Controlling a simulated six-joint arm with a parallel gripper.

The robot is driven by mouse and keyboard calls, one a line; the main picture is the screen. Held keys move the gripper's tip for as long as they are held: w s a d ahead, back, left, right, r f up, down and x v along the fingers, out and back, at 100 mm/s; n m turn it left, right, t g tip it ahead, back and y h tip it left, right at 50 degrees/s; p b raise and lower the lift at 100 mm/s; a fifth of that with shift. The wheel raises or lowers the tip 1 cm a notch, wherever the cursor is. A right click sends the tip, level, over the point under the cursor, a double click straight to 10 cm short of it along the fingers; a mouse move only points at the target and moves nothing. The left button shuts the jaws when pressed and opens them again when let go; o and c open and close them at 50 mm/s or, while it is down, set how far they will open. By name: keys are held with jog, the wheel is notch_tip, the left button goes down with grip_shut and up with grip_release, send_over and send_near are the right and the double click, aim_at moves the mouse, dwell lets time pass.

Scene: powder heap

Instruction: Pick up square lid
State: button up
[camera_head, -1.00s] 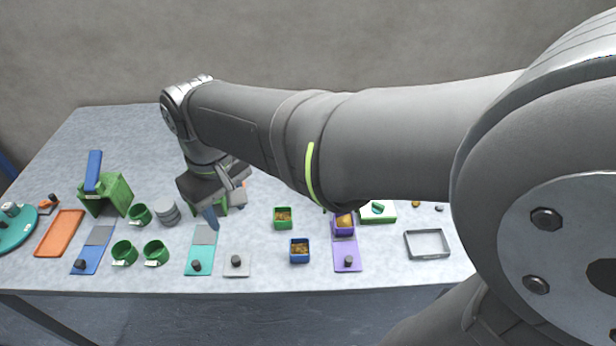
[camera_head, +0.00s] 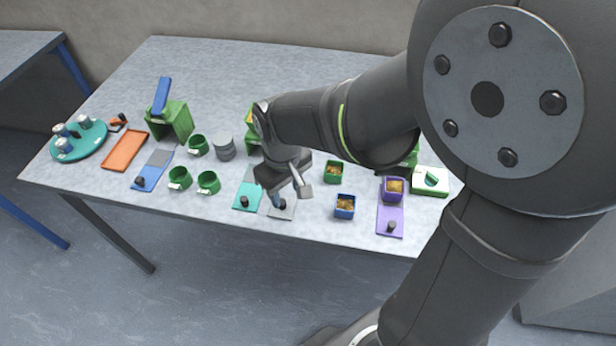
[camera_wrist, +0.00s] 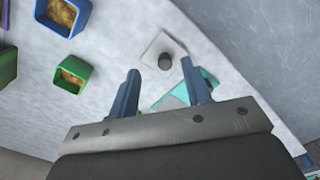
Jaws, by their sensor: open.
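The square lid is a flat light-grey plate with a dark round knob. In the wrist view the square lid (camera_wrist: 152,49) lies on the table just beyond and between my fingertips.
A teal strip with a dark knob (camera_head: 246,192) lies close on the left. A blue box of powder (camera_head: 344,208) and a green box (camera_head: 333,171) stand to the right, with a purple strip (camera_head: 391,213) beyond. Green cups (camera_head: 208,181) stand left.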

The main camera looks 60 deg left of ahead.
aim_at(282, 202)
jog(key=f, duration=0.1)
jog(key=a+f, duration=0.1)
jog(key=f, duration=0.1)
jog(key=shift+s+a+f, duration=0.25)
jog(key=shift+a+f, duration=0.05)
jog(key=shift+f, duration=0.7)
grip_shut()
